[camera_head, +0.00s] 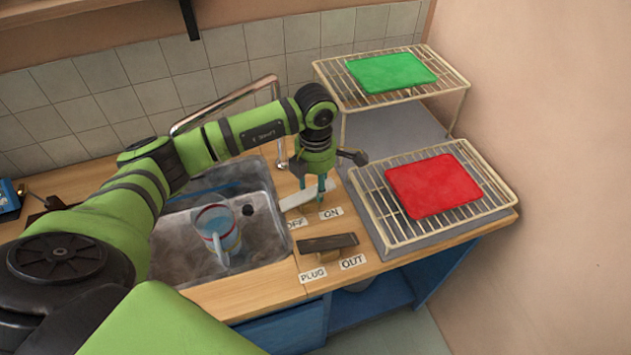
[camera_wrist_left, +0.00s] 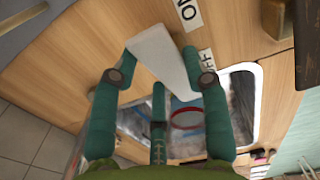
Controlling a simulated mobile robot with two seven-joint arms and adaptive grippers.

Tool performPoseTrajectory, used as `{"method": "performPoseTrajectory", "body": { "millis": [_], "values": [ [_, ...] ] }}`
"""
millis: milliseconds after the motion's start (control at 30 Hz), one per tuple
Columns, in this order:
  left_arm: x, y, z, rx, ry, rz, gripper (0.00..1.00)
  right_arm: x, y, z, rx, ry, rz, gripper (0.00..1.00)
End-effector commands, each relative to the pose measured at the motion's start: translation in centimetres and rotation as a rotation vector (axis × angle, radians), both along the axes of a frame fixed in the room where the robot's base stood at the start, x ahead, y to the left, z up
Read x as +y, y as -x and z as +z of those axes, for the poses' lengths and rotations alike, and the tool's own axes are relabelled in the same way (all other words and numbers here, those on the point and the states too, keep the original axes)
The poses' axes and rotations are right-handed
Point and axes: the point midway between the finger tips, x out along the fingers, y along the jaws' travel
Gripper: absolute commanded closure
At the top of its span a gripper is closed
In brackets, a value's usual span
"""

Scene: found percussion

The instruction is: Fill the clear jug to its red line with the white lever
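The clear jug (camera_head: 228,241) stands in the sink at the left of the head view. It has a red line around it and looks bluish inside; I cannot tell the water level against the line. Its red ring also shows in the left wrist view (camera_wrist_left: 187,127). The white lever (camera_head: 296,200) lies on the counter beside the OFF and ON labels. My left gripper (camera_head: 318,190) is over the lever. In the left wrist view the fingers are spread on either side of the lever (camera_wrist_left: 160,55); contact is unclear. My right gripper is out of view.
A dark lever (camera_head: 328,243) sits by the PLUG and OUT labels, in front of the white lever. A wire rack with a red board (camera_head: 433,186) stands right, another with a green board (camera_head: 390,72) behind. A metal tap (camera_head: 225,100) arches behind my arm over the sink (camera_head: 262,185).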

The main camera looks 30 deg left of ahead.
Motion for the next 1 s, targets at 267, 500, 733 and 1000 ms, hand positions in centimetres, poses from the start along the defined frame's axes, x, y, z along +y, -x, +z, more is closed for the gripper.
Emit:
{"method": "performPoseTrajectory", "body": {
  "millis": [267,500,733,1000],
  "values": [
    [-0.3,-0.3,-0.5,0.063,-0.056,-0.002,0.87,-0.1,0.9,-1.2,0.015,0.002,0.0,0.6],
    [-0.2,-0.2,-0.4,0.083,-0.072,-0.001,0.87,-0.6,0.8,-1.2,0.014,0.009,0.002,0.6],
    [-0.2,-0.2,-0.3,0.083,-0.071,-0.001,0.3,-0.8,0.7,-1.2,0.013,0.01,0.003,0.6],
    [-0.2,-0.2,-0.1,0.081,-0.072,-0.001,0.3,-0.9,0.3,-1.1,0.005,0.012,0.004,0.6]
  ]
}}
